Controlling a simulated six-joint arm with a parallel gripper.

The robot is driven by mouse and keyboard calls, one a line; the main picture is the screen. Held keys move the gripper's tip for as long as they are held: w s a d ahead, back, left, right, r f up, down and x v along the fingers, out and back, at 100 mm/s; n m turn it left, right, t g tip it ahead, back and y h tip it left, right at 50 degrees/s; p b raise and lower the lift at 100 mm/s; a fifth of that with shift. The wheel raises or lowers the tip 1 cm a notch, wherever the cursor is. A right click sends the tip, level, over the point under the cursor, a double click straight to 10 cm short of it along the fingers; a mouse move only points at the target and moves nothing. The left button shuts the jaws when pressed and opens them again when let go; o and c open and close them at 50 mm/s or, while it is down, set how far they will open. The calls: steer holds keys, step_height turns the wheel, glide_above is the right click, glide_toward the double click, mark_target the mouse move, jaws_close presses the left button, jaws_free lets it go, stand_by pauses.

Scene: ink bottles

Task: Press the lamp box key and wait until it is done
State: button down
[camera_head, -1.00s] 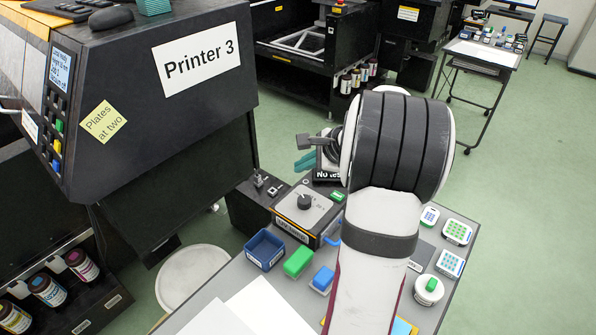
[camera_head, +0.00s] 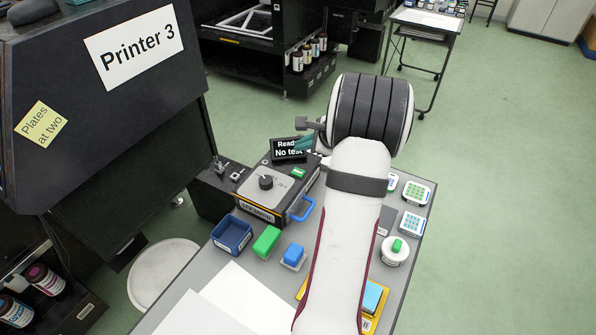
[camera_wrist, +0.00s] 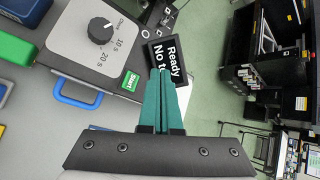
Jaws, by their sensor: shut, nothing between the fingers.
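The lamp box (camera_head: 255,194) is a grey-topped black box with a dial knob (camera_head: 266,182), a blue handle (camera_head: 303,208) and a green key (camera_head: 298,173). In the wrist view the key (camera_wrist: 130,80) reads "Start", and the knob (camera_wrist: 101,31) has marks including "10 s" and "20 s". A black display (camera_head: 289,150) behind the box reads "Ready" and "No te…", the rest cut off by my fingers. My gripper (camera_wrist: 160,76) has its teal fingers shut and empty. In the wrist view the tips overlap the display, right of the key; their height above it is unclear.
A blue bin (camera_head: 232,235), a green block (camera_head: 266,242) and a blue block (camera_head: 293,257) stand in front of the box. Small white-cased items lie on the table's right side. Printer 3 (camera_head: 80,120) stands at the left. My arm hides part of the table.

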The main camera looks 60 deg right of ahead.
mark_target(302, 173)
steer(key=shift+f, duration=3.1)
steer(key=shift+f, duration=0.4)
steer(key=shift+f, duration=0.45)
steer(key=shift+r, duration=0.9)
steer(key=shift+r, duration=0.1)
steer(key=shift+r, duration=2.4)
